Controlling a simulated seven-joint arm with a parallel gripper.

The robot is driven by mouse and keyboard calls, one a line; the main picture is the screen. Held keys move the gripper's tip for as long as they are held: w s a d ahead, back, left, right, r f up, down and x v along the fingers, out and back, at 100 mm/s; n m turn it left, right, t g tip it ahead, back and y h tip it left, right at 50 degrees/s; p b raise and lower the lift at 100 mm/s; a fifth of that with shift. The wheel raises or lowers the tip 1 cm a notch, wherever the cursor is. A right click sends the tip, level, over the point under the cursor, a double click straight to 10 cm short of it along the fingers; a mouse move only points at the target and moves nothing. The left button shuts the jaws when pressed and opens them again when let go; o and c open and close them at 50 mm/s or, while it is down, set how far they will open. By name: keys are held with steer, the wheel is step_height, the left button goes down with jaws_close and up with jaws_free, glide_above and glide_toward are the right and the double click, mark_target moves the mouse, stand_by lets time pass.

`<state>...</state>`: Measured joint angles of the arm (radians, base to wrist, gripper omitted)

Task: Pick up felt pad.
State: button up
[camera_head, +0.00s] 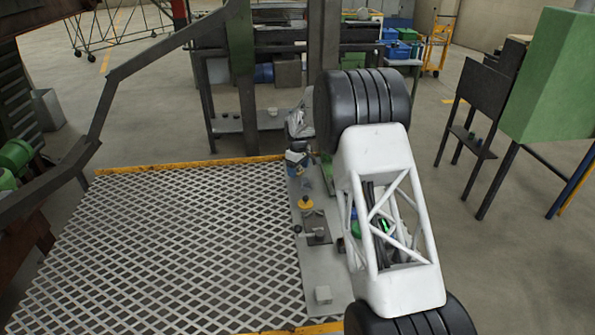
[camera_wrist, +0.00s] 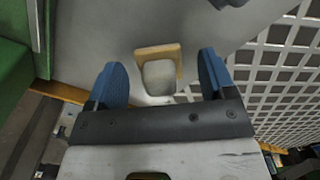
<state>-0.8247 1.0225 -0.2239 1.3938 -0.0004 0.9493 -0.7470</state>
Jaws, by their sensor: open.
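My gripper (camera_wrist: 160,63) is open, with its two blue fingers apart in the wrist view. Between and beyond the fingertips is a pale grey rounded block (camera_wrist: 159,78) against a tan square piece (camera_wrist: 145,53). This appears to be the felt pad, though I cannot tell which part is felt. Neither finger visibly touches it. It rests on or just over a grey panel.
White mesh decking (camera_head: 180,240) with yellow edges lies left. A green block (camera_wrist: 17,105) is close left in the wrist view.

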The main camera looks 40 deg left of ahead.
steer(key=shift+f, duration=0.15)
stand_by(0.4)
steer(key=c, duration=1.1)
steer(key=shift+r, duration=0.2)
steer(key=shift+r, duration=4.85)
